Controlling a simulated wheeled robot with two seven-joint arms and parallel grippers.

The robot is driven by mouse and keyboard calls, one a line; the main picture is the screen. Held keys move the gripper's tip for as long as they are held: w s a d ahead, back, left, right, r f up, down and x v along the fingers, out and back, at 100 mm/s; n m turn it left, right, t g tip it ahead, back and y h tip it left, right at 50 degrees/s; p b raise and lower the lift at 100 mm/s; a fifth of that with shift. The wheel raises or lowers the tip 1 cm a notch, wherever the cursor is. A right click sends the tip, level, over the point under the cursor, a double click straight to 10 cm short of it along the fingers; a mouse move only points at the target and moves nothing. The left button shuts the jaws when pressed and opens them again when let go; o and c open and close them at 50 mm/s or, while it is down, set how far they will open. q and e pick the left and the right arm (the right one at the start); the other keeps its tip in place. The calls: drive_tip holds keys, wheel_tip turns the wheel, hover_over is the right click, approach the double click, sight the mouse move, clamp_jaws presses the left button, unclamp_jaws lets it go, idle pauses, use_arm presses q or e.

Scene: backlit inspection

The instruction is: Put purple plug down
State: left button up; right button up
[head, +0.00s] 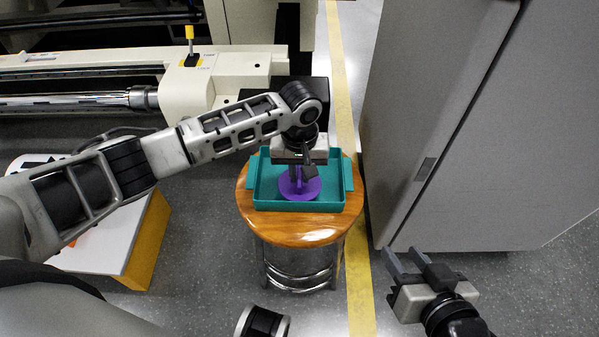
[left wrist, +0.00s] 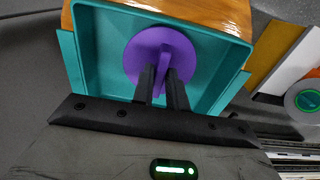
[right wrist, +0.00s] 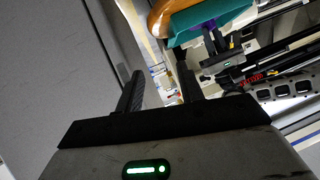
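The purple plug (head: 299,188) is a round disc with an upright grip. It is inside the teal tray (head: 356,204), and in the left wrist view the plug (left wrist: 180,48) lies flat over the tray floor. I cannot tell whether it touches the floor. My left gripper (head: 299,176) points down over the tray; its two dark fingers (left wrist: 162,72) are closed on either side of the plug's grip. The arm and gripper hide part of the plug in the head view. My right gripper (head: 404,262) is open and empty, away to the right.
The tray stands on a round wooden stool (head: 300,232) with metal legs. A tall grey cabinet (head: 430,110) stands to the right. A cream machine (head: 215,80) lies behind, and a white-topped yellow box (head: 150,240) is at left. Tray floor around the plug is bare.

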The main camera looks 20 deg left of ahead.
use_arm(q)
drive_tip(key=shift+o, duration=1.2)
